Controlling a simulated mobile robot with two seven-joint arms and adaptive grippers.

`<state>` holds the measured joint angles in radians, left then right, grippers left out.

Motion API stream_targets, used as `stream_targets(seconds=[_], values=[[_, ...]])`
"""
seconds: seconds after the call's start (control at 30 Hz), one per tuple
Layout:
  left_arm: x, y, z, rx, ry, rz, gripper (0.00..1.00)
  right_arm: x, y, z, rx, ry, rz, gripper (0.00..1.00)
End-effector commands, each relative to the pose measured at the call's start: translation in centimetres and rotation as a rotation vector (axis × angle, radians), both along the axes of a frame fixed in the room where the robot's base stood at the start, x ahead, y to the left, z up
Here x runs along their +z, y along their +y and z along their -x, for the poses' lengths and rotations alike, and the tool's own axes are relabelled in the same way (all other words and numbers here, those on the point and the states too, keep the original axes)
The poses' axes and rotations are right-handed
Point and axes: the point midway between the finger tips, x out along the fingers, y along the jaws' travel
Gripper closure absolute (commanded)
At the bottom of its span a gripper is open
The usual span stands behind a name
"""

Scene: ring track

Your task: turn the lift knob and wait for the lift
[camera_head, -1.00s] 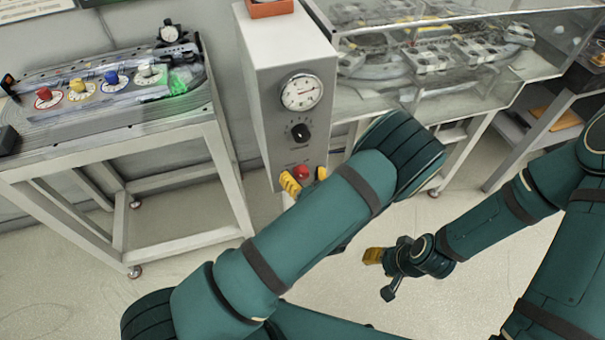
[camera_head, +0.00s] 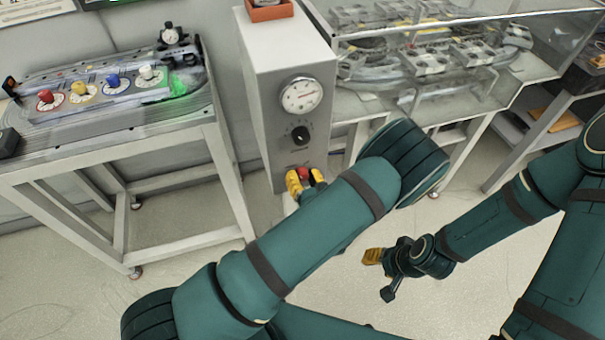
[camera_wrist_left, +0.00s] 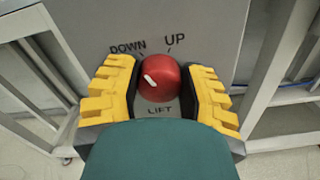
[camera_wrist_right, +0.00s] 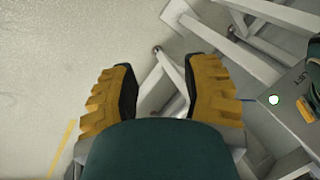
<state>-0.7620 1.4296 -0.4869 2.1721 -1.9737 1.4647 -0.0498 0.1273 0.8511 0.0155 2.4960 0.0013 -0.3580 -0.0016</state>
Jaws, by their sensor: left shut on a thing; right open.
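The red lift knob (camera_wrist_left: 159,78) is on the lower front of a grey control box (camera_head: 287,85). In the left wrist view its white mark points up and left, toward the word DOWN; UP is printed to the right and LIFT below. My left gripper (camera_head: 305,177) has its yellow fingers on both sides of the knob and is shut on it; the knob also shows in the head view (camera_head: 303,172). My right gripper (camera_wrist_right: 160,90) is open and empty, low over the floor; in the head view it is at the lower right (camera_head: 376,272).
A round gauge (camera_head: 301,95) and a black knob (camera_head: 300,134) sit above the red knob. A glass-covered track table (camera_head: 440,60) is at right. A bench (camera_head: 120,125) with several coloured knobs is at left. Floor between is clear.

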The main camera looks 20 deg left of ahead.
Motion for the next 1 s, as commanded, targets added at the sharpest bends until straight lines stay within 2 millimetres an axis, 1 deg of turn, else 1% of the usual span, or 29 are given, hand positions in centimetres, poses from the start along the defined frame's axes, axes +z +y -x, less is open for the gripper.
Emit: stream_targets(seconds=[0.03, 0.5, 0.8, 1.0], values=[[0.3, 0.0, -0.1, -0.001, 0.015, -0.027, 0.94, 0.5, 0.0, 0.1, 0.001, 0.002, 0.000, 0.53], [0.2, -0.1, -0.2, 0.000, 0.251, -0.378, 0.94, 3.6, 0.1, 0.7, 0.004, 0.015, -0.003, 0.53], [0.1, -0.1, -0.2, 0.001, 0.395, -0.594, 0.94, 5.0, 0.1, 0.9, 0.005, 0.022, -0.004, 0.53], [0.0, -0.2, -0.2, 0.002, 0.467, -0.698, 0.94, 5.5, 0.1, 1.0, 0.006, 0.025, -0.005, 0.53]])
